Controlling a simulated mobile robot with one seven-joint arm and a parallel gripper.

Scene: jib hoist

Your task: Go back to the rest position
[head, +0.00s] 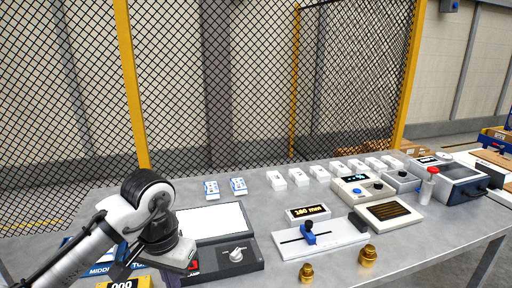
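My arm reaches in from the lower left of the head view, white with black joints. My gripper (178,260) is at its end, low over the front left part of the grey table (330,262). Its fingers are partly hidden and too small to make out, so I cannot tell whether it is open or shut. I see no object clearly held in it. The gripper overlaps the left edge of a dark box with a white panel and a grey knob (237,254); I cannot tell whether they touch.
A blue box (78,243) and a yellow block reading 000 (122,283) lie by my arm. Two brass weights (306,273) (368,255), a slider with a blue knob (308,233) and control boxes (362,188) occupy the right. A mesh fence (220,90) stands behind.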

